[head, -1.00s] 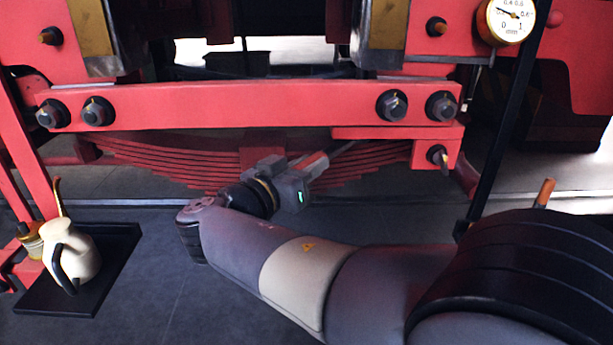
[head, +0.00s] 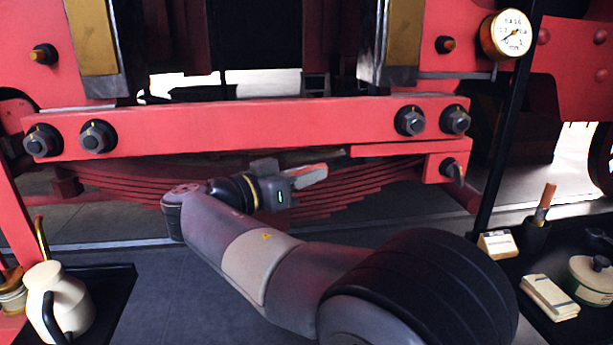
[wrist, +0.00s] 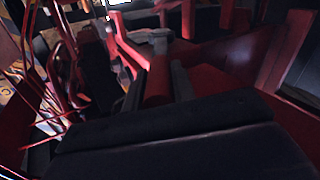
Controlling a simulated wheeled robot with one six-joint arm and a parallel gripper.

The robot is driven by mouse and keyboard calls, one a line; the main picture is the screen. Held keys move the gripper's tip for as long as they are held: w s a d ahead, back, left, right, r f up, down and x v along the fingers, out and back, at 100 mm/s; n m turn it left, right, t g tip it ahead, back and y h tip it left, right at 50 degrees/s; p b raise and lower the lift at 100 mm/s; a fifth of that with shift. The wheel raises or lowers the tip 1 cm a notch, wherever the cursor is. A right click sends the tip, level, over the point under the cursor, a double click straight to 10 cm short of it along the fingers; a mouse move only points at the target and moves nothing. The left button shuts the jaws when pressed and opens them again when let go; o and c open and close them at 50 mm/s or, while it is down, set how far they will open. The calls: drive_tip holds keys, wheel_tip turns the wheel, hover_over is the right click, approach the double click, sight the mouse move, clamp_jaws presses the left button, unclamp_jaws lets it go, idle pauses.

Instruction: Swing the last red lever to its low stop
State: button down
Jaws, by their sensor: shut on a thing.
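The red lever (head: 304,168) shows as a red grip at my gripper, with a thin grey rod running right and slightly up from it towards the red beam. My gripper (head: 306,177) is shut on this grip, in front of the leaf spring under the beam. In the wrist view, the red grip (wrist: 158,84) lies between the dark jaws, with a grey rod beyond it. The lever's pivot and its stop cannot be made out.
The red beam (head: 270,126) with dark bolts spans above my gripper, and the leaf spring (head: 130,180) lies behind. A cream oil can (head: 62,298) stands on a black tray at left. A round gauge (head: 507,34) hangs upper right. A dark surface at right holds a pot (head: 592,278) and cards (head: 548,296).

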drive_tip(key=shift+r, duration=0.1)
drive_tip(key=c, duration=1.2)
unclamp_jaws()
drive_tip(key=shift+w, duration=0.1)
drive_tip(key=shift+a, duration=0.1)
drive_tip(key=v, duration=1)
drive_tip(key=shift+s+a, duration=0.25)
drive_tip(key=shift+a, duration=0.1)
drive_tip(key=x, duration=1.1)
drive_tip(key=shift+d, duration=0.15)
drive_tip(key=shift+s+d, duration=0.1)
drive_tip(key=shift+s, duration=0.35)
drive_tip(key=shift+n+t+y, duration=0.3)
